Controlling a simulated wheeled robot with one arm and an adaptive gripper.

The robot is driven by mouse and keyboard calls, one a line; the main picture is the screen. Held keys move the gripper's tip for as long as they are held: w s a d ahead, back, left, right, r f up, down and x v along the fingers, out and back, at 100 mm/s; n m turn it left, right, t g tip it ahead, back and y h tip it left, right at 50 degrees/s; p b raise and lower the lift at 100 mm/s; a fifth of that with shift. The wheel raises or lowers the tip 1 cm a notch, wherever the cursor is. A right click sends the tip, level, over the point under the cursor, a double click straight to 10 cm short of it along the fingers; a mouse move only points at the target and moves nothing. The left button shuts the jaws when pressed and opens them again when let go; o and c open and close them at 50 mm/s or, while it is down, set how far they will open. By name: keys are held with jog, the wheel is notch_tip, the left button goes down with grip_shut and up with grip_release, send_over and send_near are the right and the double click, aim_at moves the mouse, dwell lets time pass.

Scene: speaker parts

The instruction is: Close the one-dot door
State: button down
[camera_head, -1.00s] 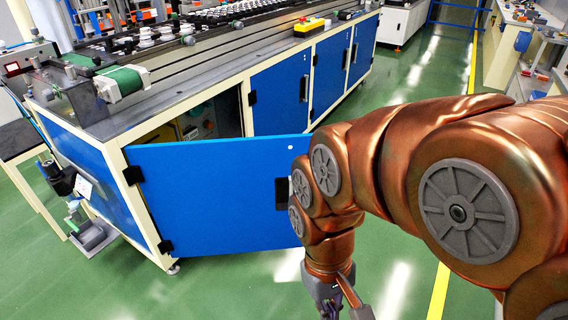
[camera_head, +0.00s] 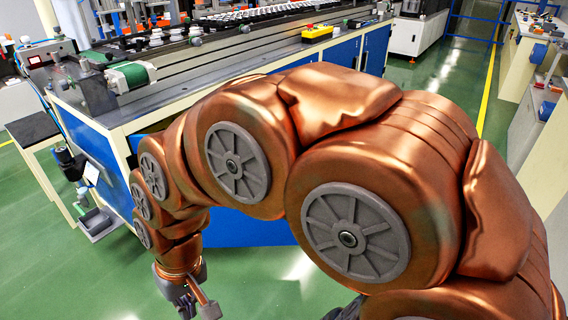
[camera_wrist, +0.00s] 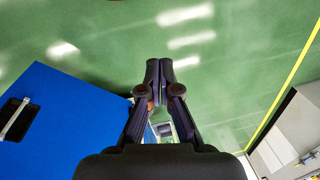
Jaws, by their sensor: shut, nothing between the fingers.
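The blue one-dot door (camera_head: 250,229) stands swung out from the cabinet under the long machine bench. My arm hides most of it in the head view, including its dot. In the wrist view the door (camera_wrist: 75,110) fills the left side, with its dark recessed handle (camera_wrist: 15,118) at the far left. My gripper (camera_head: 196,309) is low over the floor, in front of the door in the head view. In the wrist view my gripper (camera_wrist: 159,72) is shut and empty, to the right of the door's edge. I cannot tell whether any part of me touches the door.
The machine bench (camera_head: 205,88) runs back to the right, with a yellow box with a red button (camera_head: 317,32) on top. A small grey bin (camera_head: 96,224) is at the left. Green floor (camera_head: 60,285) is clear in front. Another bench (camera_head: 545,170) stands at the right.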

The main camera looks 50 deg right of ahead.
jog(key=w+m+t+y+b, duration=0.1)
jog(key=w+m+t+b, duration=0.6)
jog(key=w, duration=1.6)
jog(key=w+d+r+m+t+h+b, duration=0.3)
jog(key=w+d+m+t, duration=0.35)
jog(key=w+d, duration=0.5)
jog(key=s+d+f+m+g+h+b, duration=0.1)
jog(key=d+f+m+g+h+b, duration=0.15)
jog(key=d+m+h, duration=0.6)
jog(key=d+f+m+g+h+b, duration=0.1)
jog(key=d+f+m+h+b, duration=0.25)
jog(key=d, duration=0.95)
jog(key=s+d+f+m+g+h+b, duration=0.2)
jog(key=s+d+f+m+g+h, duration=0.1)
jog(key=s+d+m+g, duration=0.4)
jog(key=s+d+f+m+g+h+b, duration=0.25)
jog(key=s+d+g, duration=0.3)
jog(key=s, duration=0.35)
jog(key=w+d+t+b, duration=0.1)
jog(key=d+b, duration=0.2)
jog(key=d, duration=1)
jog(key=shift+w+b, duration=0.3)
jog(key=shift+w, duration=0.05)
